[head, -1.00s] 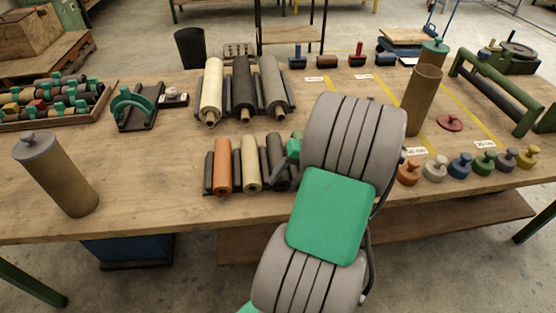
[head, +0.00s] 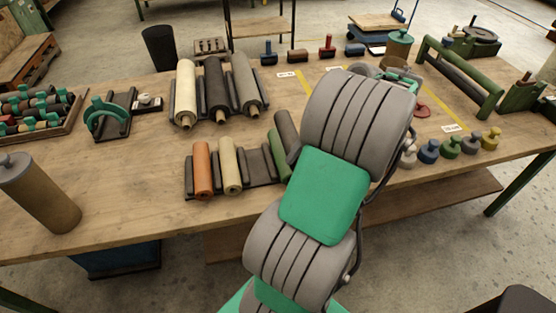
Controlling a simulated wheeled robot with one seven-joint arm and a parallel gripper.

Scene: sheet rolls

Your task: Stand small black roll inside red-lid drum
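The small black roll (head: 287,130) leans at a tilt at the right end of the small-roll rack (head: 258,166), partly behind my arm. Its right side is covered, and I cannot see what bears it. The red lid (head: 421,108) lies on the table to the right of my arm. The body of the red-lid drum is hidden behind my arm. My gripper's fingers are also hidden behind the arm, so its grip does not show.
The rack also holds an orange roll (head: 202,168), a cream roll (head: 230,165) and a green one (head: 277,155). A grey-lid drum (head: 40,195) stands left, a green-lid drum (head: 398,48) at the back. Several knobbed weights (head: 450,147) line the right edge.

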